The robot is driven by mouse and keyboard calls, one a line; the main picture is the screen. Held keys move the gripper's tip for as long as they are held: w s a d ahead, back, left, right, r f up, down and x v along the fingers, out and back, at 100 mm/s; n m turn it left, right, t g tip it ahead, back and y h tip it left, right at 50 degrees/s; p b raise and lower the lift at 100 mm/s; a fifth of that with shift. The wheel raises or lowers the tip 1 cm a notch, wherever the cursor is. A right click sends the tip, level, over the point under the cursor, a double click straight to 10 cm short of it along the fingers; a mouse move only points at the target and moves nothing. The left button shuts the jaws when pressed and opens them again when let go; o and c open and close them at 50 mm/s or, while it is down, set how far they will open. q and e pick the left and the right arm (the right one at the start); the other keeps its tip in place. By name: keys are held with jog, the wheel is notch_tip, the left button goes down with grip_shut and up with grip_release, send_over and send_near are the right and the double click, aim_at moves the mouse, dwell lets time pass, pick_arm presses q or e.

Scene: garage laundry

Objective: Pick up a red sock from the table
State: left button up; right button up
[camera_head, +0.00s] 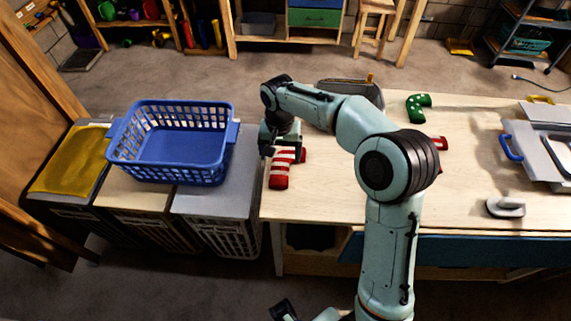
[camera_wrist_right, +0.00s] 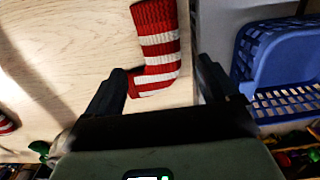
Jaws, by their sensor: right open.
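A red sock with white stripes (camera_head: 279,176) lies on the light wooden table (camera_head: 320,205) near its left edge. In the right wrist view the same sock (camera_wrist_right: 158,45) reaches between the two fingers. My right gripper (camera_head: 281,150) is open over the sock's far part and hides some of it; its fingers also show in the wrist view (camera_wrist_right: 161,70). I cannot tell whether they touch the sock. Another red piece (camera_head: 442,143) shows partly behind my right arm. A dark tip at the bottom of the head view may be my left gripper (camera_head: 284,311); its jaws are unclear.
A blue basket (camera_head: 170,180) stands on hampers left of the table. A green sock (camera_head: 418,106) with light spots lies toward the back. An iron (camera_head: 506,208) and a grey board with a blue handle (camera_head: 545,160) sit at the right. The table's front middle is clear.

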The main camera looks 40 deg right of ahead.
aim_at(280, 164)
jog(key=f, duration=0.5)
jog(key=shift+w+d+f, duration=0.1)
jog(key=shift+w+f, duration=0.2)
jog(key=shift+w, duration=0.05)
jog(key=c, duration=1.1)
